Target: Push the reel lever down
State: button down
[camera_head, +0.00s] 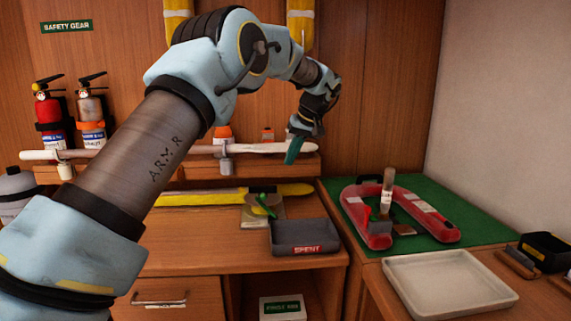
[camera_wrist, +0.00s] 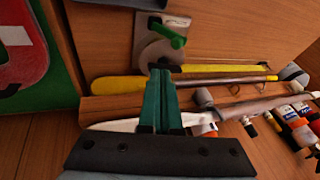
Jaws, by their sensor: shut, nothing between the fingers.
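A green lever (camera_head: 265,206) sits on a grey plate (camera_head: 250,222) on the wooden desk, just left of the dark SPENT tray. In the wrist view the green lever (camera_wrist: 168,32) stands out from its grey plate (camera_wrist: 150,52), beyond my fingertips. It slants in both views, and nothing touches it. My gripper (camera_head: 293,150) has green fingers that point downward, above and to the right of the lever in the head view. In the wrist view my gripper (camera_wrist: 160,72) is shut, with its fingers together and nothing between them.
The SPENT tray (camera_head: 300,238) is right of the lever. A yellow pole (camera_head: 225,196) lies behind it, and a white pole (camera_head: 180,152) runs on the ledge. On the green mat (camera_head: 345,220) lies a red horseshoe float (camera_head: 437,222). A beige tray (camera_head: 450,255) is in front.

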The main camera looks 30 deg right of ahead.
jog(key=shift+a+p+x, duration=0.45)
jog(key=shift+p+x, duration=0.2)
jog(key=shift+x, duration=1.25)
jog(key=shift+a+p+x, duration=0.4)
jog(key=shift+p+x, duration=0.3)
jog(key=shift+x, duration=1.2)
jog(key=shift+a+p+x, duration=0.45)
jog(key=shift+p+x, duration=0.2)
jog(key=shift+x, duration=1.2)
jog(key=shift+r, duration=0.15)
